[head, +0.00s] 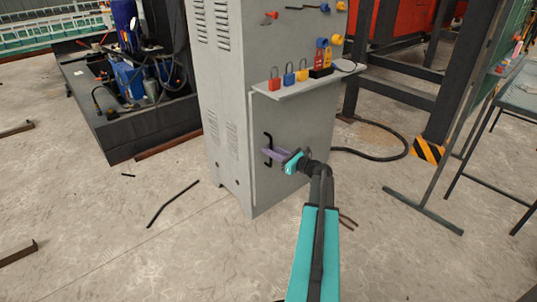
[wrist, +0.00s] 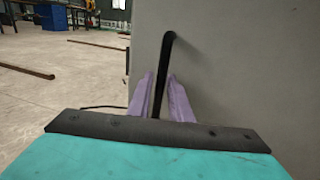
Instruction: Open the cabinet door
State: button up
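The grey cabinet (head: 228,60) stands upright in the middle of the head view. Its door (head: 296,125), below a small shelf, looks closed. A black bar handle (head: 267,138) is upright on the door's left part. My gripper (head: 271,154) is at the handle's lower half, with its purple fingers pointing left in the head view. In the wrist view, the handle (wrist: 163,75) runs between the two fingers (wrist: 160,98). One finger is on each side, and the bar fills the gap, so they look shut on it. The handle's lower end is hidden there.
Padlocks (head: 289,76) and other small items stand on the shelf (head: 300,87) above the door. A black cable (head: 385,158) and a striped dark post (head: 428,150) are at right. The floor in front is mostly clear, with a thin rod (head: 172,203) at left.

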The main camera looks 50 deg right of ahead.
jog(key=shift+w, duration=0.15)
grip_shut()
